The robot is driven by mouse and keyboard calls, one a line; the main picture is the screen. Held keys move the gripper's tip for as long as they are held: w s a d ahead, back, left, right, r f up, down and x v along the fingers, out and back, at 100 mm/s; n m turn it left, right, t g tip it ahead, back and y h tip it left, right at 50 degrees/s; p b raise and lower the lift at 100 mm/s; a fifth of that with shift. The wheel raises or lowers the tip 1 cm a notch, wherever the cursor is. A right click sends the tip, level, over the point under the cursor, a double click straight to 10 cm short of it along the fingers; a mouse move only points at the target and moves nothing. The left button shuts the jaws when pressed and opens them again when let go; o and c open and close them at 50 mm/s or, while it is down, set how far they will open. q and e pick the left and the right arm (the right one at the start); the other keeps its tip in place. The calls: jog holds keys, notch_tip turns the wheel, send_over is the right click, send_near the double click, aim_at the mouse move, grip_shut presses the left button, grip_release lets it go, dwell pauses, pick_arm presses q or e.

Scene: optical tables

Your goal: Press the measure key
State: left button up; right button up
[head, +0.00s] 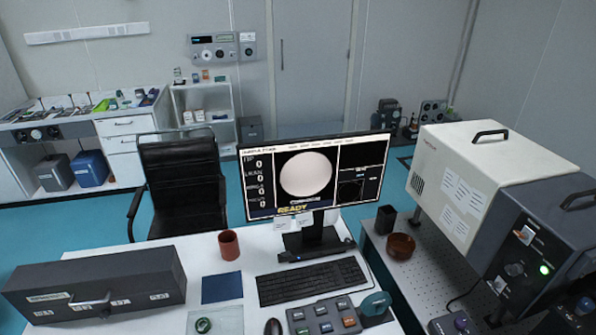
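A grey key panel (334,309) lies at the front edge of the white desk, below the keyboard. The key labels are too small to read, so I cannot tell which is the measure key. The monitor (316,178) behind it is lit, with a pale disc, several zero readings and the word READY. Neither of my grippers is in view.
A brown cup (229,245) and a dark drawer box (95,285) stand to the left. A large cream and grey instrument (470,190) stands at right, its green light lit.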

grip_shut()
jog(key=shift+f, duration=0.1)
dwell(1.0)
